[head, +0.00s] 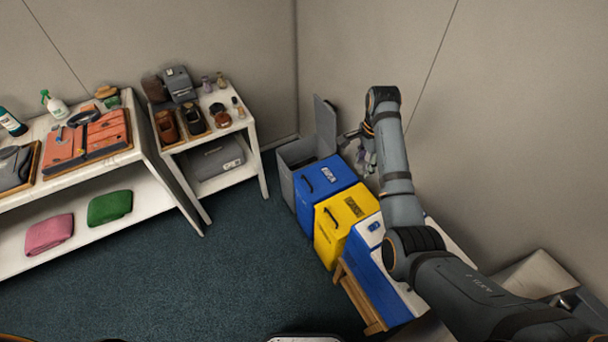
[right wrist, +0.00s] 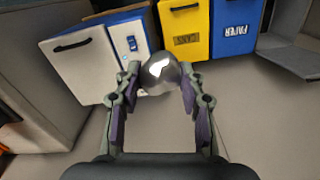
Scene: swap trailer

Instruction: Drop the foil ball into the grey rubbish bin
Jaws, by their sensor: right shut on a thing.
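My right gripper (head: 362,150) is shut on the foil ball; the same gripper shows in the right wrist view (right wrist: 160,82). The foil ball (right wrist: 160,73) is round, silvery and shiny, pinched between the fingertips. I cannot make it out clearly in the head view. The grey rubbish bin (head: 287,178) stands at the far end of the bin row against the wall, with its lid (head: 325,122) up. The gripper is just right of this bin in the head view, beside the blue bin and near the wall. My left gripper is not in view.
A blue bin (head: 307,194), a yellow bin (head: 325,237) and a white and blue bin (head: 372,270) stand in a row in front of the grey one. A small white shelf (head: 245,130) with shoe-care items is to the left. The carpet (head: 240,270) between is clear.

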